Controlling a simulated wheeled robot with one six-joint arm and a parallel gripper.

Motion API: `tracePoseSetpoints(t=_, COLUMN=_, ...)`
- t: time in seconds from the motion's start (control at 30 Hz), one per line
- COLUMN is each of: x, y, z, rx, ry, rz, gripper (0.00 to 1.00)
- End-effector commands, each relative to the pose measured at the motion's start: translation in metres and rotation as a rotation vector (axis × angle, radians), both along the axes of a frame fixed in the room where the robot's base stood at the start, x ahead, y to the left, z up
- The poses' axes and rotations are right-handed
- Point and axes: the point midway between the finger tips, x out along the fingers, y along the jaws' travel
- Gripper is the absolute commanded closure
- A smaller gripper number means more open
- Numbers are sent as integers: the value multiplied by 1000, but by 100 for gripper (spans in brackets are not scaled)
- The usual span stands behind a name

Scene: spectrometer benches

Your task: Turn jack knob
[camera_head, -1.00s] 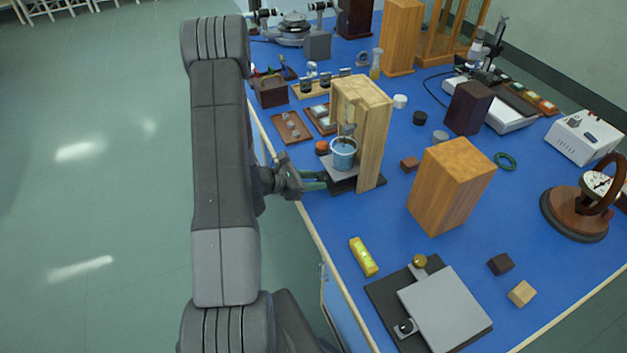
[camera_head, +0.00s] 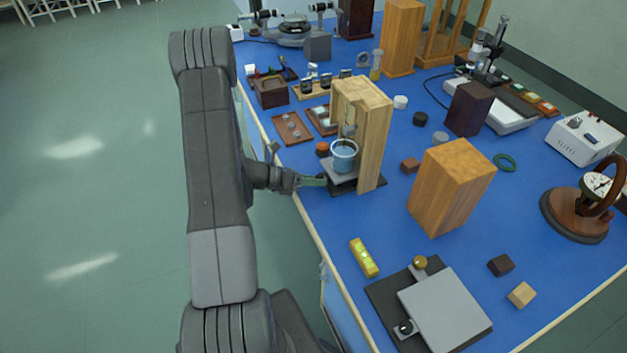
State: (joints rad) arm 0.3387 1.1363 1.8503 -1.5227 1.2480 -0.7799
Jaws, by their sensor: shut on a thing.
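A small lab jack with a grey top plate (camera_head: 338,178) stands on a dark base beside a pale wooden frame (camera_head: 374,140). A blue cup (camera_head: 344,158) sits upright on its plate. My gripper (camera_head: 316,182) reaches in from the left, level with the jack's near-left side, and is shut on the jack knob. The knob itself is hidden by the fingers. A second, larger jack (camera_head: 445,308) stands low at the front, with a brass knob (camera_head: 419,262) and a black knob (camera_head: 405,327), apart from my gripper.
A yellow spirit level (camera_head: 364,257) lies between the two jacks. A tall wooden block (camera_head: 452,185) stands right of the frame. An orange-capped item (camera_head: 322,148) and a brown tray (camera_head: 291,128) are behind the gripper. The bench's left edge runs beneath my arm.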

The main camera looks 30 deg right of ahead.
Motion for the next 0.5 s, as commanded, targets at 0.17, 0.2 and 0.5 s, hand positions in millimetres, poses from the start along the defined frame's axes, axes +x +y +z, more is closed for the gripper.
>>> tracePoseSetpoints(t=0.17, x=0, y=0, z=0, rx=1, ry=9, rz=1, gripper=91)
tracePoseSetpoints(t=0.2, x=1, y=0, z=0, rx=1, ry=9, rz=1, gripper=91)
tracePoseSetpoints(t=0.5, x=0, y=0, z=0, rx=1, ry=8, rz=2, gripper=52)
